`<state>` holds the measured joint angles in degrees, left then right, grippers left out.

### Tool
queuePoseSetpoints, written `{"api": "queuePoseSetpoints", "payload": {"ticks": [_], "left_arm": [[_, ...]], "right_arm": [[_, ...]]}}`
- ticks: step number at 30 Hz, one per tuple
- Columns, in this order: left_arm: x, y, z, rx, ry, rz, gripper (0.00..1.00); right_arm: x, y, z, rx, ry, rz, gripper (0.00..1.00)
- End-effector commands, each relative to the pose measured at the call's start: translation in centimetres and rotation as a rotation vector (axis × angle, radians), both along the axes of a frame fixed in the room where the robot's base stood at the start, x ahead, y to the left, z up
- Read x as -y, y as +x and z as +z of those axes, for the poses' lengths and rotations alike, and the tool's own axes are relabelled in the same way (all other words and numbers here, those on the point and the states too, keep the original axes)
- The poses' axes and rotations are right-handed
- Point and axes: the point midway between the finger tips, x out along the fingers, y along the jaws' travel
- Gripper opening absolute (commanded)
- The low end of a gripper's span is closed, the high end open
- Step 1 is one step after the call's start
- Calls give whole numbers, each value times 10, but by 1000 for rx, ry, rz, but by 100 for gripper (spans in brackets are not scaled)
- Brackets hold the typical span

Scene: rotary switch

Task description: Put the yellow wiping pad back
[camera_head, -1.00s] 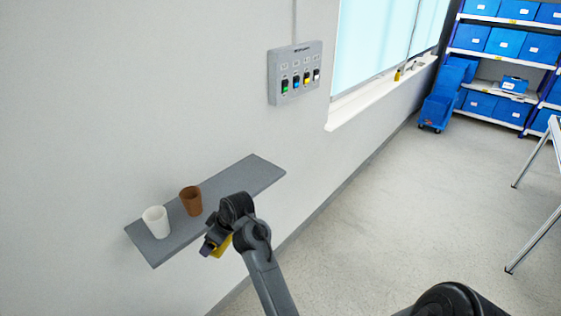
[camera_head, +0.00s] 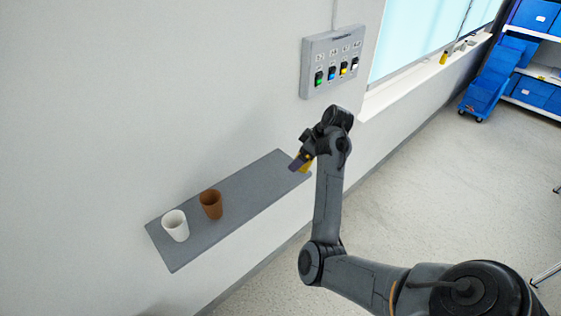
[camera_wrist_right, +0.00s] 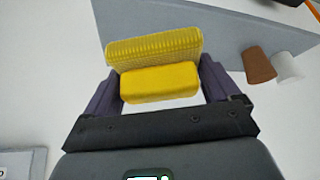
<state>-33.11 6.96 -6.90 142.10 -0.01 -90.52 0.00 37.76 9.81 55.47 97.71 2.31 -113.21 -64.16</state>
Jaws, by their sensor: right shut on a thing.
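The yellow wiping pad (camera_wrist_right: 158,68) is held between the two fingers of my right gripper (camera_wrist_right: 160,88) in the right wrist view. In the head view my right gripper (camera_head: 300,162) is by the right end of the grey wall shelf (camera_head: 232,205), with a bit of the yellow pad (camera_head: 306,160) showing. The shelf also shows beyond the pad in the right wrist view (camera_wrist_right: 222,22). I cannot tell the height of the pad over the shelf. My left gripper is not in view.
A white cup (camera_head: 175,226) and a brown cup (camera_head: 211,204) stand on the left part of the shelf. A switch panel (camera_head: 332,62) is on the wall above. The shelf's right part is bare. A window sill (camera_head: 420,82) is to the right.

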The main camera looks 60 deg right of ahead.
Motion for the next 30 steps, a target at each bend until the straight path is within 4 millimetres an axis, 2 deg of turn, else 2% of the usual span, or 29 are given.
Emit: {"api": "queuePoseSetpoints", "payload": {"ticks": [5,12,16,21,26,30], "left_arm": [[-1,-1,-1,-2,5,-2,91],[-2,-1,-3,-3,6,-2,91],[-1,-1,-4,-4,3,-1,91],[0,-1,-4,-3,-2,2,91],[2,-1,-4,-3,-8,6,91],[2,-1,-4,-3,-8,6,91]], "right_arm": [[9,26,-16,-2,2,5,56],[24,73,-46,-1,1,3,56],[30,91,-56,0,1,3,56],[33,102,-64,-1,-1,2,56],[34,104,-68,-1,-1,2,56],[33,104,-82,-2,1,1,56]]}}
